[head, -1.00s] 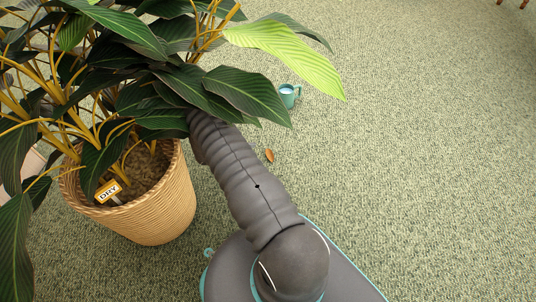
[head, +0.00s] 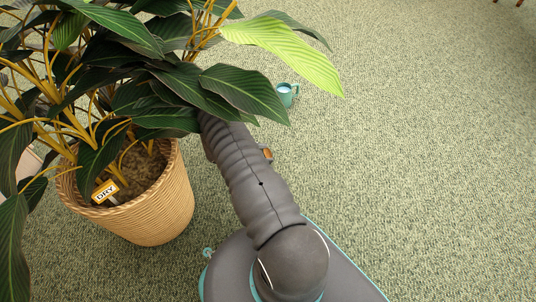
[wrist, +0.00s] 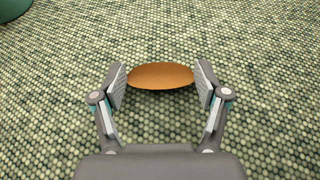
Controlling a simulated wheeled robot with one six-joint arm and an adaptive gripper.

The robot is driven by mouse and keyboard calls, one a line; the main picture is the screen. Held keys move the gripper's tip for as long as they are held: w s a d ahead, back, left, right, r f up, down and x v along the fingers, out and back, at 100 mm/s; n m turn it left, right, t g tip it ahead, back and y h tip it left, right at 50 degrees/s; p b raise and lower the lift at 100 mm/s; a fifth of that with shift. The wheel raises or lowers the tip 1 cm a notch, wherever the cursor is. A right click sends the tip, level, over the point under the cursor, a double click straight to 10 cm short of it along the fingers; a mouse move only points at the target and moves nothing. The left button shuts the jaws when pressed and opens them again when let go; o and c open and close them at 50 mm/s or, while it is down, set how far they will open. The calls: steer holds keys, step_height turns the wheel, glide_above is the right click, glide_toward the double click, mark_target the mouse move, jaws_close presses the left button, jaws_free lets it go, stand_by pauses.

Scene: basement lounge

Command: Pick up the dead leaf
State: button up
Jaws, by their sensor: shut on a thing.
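The dead leaf (wrist: 160,76) is a small orange-brown oval, seen in the wrist view between the two fingertips. My gripper (wrist: 160,83) is shut on it, with a pad against each end. In the head view the leaf (head: 267,154) shows just right of my arm and is partly covered. The gripper itself is mostly hidden there behind the arm and foliage. I cannot tell whether the leaf is clear of the carpet.
A large plant in a woven pot (head: 150,215) stands at left, with a "DRY" tag (head: 105,191). Its leaves overhang my arm. A teal mug (head: 287,94) stands on the carpet beyond the leaf. The carpet (head: 430,150) at right is clear.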

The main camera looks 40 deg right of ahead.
mark_target(265, 153)
steer(key=shift+r, duration=0.5)
step_height(265, 153, up, 4)
steer(key=shift+f+p, duration=0.15)
steer(key=shift+p, duration=0.4)
steer(key=s+d+r, duration=0.1)
steer(key=d+r, duration=0.5)
steer(key=d, duration=0.5)
steer(key=shift+d+r+p, duration=0.15)
steer(key=shift+d+p, duration=0.15)
steer(key=shift+p, duration=0.1)
